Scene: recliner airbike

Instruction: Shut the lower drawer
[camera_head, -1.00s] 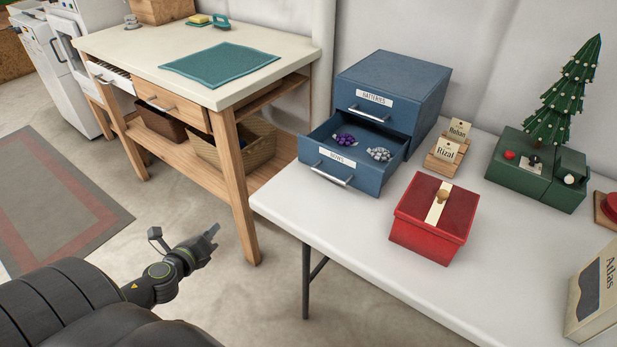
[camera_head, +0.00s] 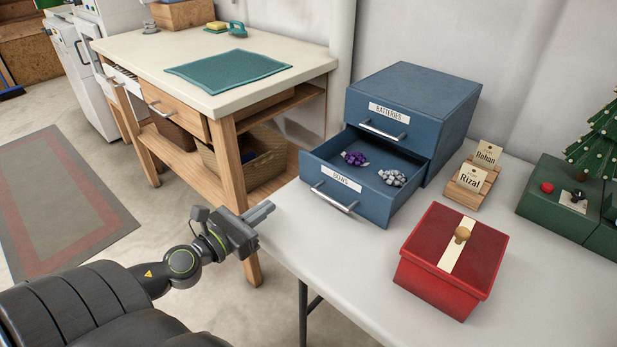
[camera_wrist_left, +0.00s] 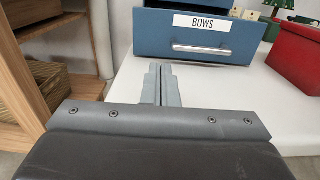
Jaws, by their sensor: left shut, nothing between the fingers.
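The lower drawer (camera_head: 319,197), labelled BOWS, stands pulled out of the blue cabinet (camera_head: 425,97) on the white table. It holds a purple bow and a silver bow. Its front with the bar handle also shows in the left wrist view (camera_wrist_left: 200,32). The upper drawer, labelled BATTERIES (camera_head: 372,118), is shut. My left gripper (camera_head: 268,210) is shut and empty, in front of and to the left of the open drawer, apart from it. In the left wrist view its fingers (camera_wrist_left: 161,84) point toward the drawer front. My right gripper is not in view.
A red box (camera_head: 437,277) with a wooden knob stands right of the drawer. Card holders (camera_head: 472,183) and a green box (camera_head: 555,205) stand farther right. A wooden workbench (camera_head: 230,160) is at the left. The white table (camera_head: 345,255) is clear in front of the drawer.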

